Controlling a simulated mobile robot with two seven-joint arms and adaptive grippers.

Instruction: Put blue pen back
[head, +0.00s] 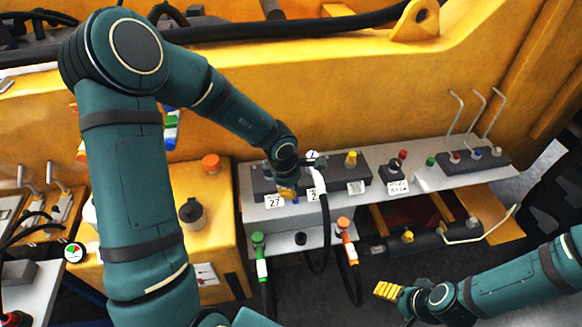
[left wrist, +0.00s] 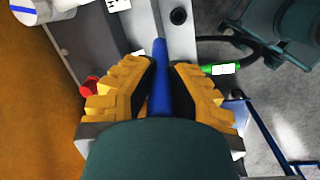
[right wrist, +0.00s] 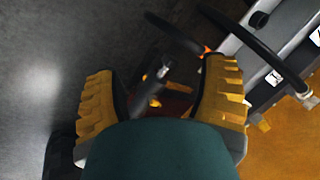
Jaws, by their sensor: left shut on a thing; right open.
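A blue pen-like rod (left wrist: 160,78) is between the yellow fingers of my left gripper (left wrist: 160,72) in the left wrist view. The gripper is shut on it, and the rod's far end points away past the fingertips. In the head view my left gripper (head: 287,192) is over the front left of the grey shelf, beside the label 27. The rod is mostly hidden there by the gripper. My right gripper (head: 386,291) is open and empty, low over the dark floor in front of the shelf. Its spread fingers show in the right wrist view (right wrist: 160,88).
The grey shelf (head: 430,182) carries dark blocks with coloured knobs and bent metal rods. A white-capped black hose (head: 318,180), a green connector (head: 259,255) and an orange connector (head: 346,240) are close by. A dark bottle (head: 192,215) stands on the yellow box at left.

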